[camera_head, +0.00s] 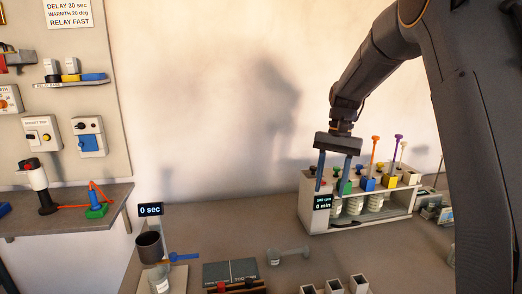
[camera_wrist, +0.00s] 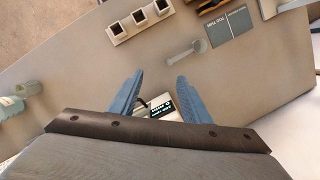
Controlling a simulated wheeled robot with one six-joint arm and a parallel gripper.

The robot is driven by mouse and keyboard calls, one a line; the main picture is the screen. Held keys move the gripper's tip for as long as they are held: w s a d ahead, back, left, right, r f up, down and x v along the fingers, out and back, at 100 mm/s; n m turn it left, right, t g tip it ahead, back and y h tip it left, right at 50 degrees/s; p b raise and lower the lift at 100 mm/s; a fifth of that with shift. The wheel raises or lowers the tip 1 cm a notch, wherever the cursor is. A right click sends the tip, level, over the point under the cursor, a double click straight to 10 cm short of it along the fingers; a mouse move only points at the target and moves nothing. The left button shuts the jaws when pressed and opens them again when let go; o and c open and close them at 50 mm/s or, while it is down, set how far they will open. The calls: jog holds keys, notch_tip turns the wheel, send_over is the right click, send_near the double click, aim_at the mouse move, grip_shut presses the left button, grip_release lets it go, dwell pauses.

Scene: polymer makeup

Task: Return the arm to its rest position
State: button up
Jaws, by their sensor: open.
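My gripper (camera_head: 332,178) hangs from my arm at the left end of a white rack (camera_head: 372,217), in front of the back wall. Its two blue fingers point down and stand apart. In the wrist view my gripper (camera_wrist: 160,82) is open, and a small dark display (camera_wrist: 163,108) shows between and beyond the fingers. I see nothing clasped between them. In the head view the display (camera_head: 323,202) reads 0 min, just below the fingers. I cannot tell whether a finger touches the rack.
The rack holds coloured caps, one with an orange rod (camera_head: 374,152) and one with a purple rod (camera_head: 397,152). A clear dumbbell-shaped piece (camera_head: 288,254), a dark cup (camera_head: 150,246) and square white holders (camera_head: 334,287) stand nearer. A side shelf (camera_head: 75,212) is at left.

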jog(key=s+f+n+t, duration=0.1)
jog(key=s+f, duration=0.2)
jog(key=s, duration=0.5)
jog(key=s+f+n+t+h, duration=0.1)
jog(key=s+f, duration=0.3)
jog(key=s, duration=0.5)
jog(key=s+f+n+t, duration=0.1)
jog(key=s+f+n, duration=0.2)
jog(key=s, duration=0.6)
jog(key=shift+a+f, duration=0.3)
dwell(0.6)
